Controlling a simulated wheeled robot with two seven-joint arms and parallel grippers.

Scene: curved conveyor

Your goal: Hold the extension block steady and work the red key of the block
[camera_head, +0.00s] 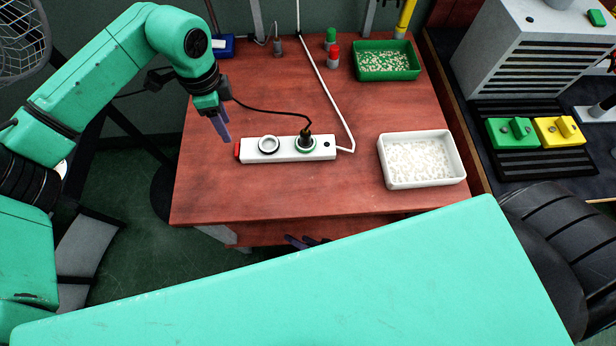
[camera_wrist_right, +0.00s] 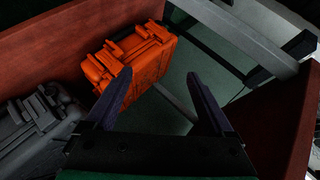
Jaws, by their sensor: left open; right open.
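The white extension block (camera_head: 287,153) lies across the wooden table in the head view. Its red key (camera_head: 237,151) is at its left end. Of its two round sockets, the left one is empty and the right one holds a black plug (camera_head: 305,138) with a cord. My left gripper (camera_head: 223,127) is open, just above and left of the block's red end, with its fingers pointing down; it appears apart from the block. My right gripper (camera_wrist_right: 160,98) is open and empty in the right wrist view. In the head view its dark fingertips (camera_head: 303,241) show below the table's front edge.
A white tray (camera_head: 463,167) stands right of the block, and a green tray (camera_head: 415,70) is at the back. A white cable (camera_head: 330,93) runs back from the block. My large green right arm link covers the foreground. An orange case (camera_wrist_right: 125,58) shows in the right wrist view.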

